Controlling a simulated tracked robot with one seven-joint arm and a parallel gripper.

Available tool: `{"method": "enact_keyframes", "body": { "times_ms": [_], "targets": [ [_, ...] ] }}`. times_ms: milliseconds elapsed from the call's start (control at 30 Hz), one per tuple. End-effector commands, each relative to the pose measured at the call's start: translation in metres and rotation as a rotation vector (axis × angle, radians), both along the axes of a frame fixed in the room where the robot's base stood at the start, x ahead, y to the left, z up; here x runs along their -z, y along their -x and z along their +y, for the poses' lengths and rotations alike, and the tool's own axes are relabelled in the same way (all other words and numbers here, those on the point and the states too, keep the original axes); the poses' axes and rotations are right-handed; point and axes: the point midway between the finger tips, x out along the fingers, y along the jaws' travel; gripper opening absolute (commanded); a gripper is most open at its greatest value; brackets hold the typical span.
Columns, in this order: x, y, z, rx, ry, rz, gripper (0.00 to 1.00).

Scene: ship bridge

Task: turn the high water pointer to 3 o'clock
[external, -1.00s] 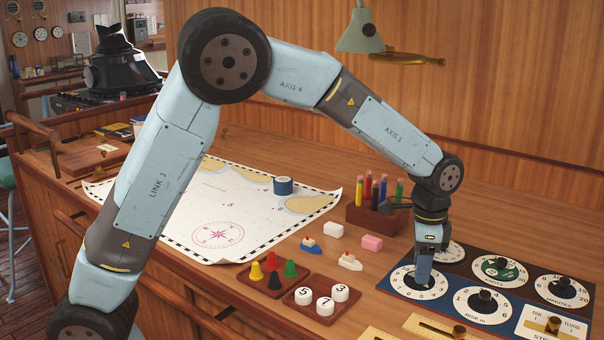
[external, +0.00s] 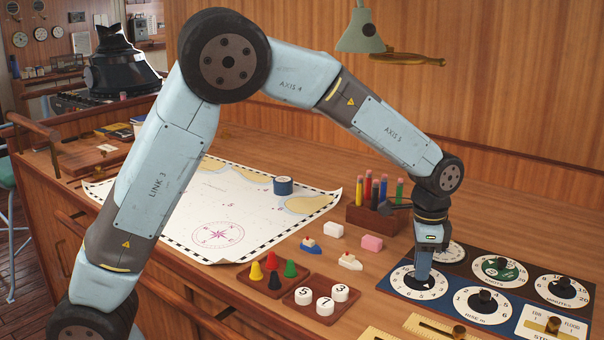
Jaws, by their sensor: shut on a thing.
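The dial under my gripper is a white numbered face (external: 407,285) at the front left of the dark blue panel (external: 389,291). Its black knob with a pointer (external: 421,284) shows only in part below my fingers. My gripper (external: 423,274) points straight down and is shut on this knob. The dial's label is hidden or too small to read, and the pointer's exact direction is hard to tell.
To the right are a RISE dial (external: 484,305), a MINUTES dial (external: 560,289) and a green-centred dial (external: 499,268). Another dial (external: 453,252) is partly behind my gripper.

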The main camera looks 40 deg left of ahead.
Motion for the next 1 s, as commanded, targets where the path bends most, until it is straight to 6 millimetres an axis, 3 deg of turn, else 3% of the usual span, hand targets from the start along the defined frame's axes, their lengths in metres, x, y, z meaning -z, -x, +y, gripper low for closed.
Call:
{"method": "enact_keyframes", "body": {
  "times_ms": [600, 1000],
  "targets": [
    [-0.0006, -0.0012, 0.0008, -0.379, 0.001, -0.002, 0.0],
    [-0.0006, -0.0009, 0.0004, -0.484, 0.001, -0.002, 0.0]
  ]
}}
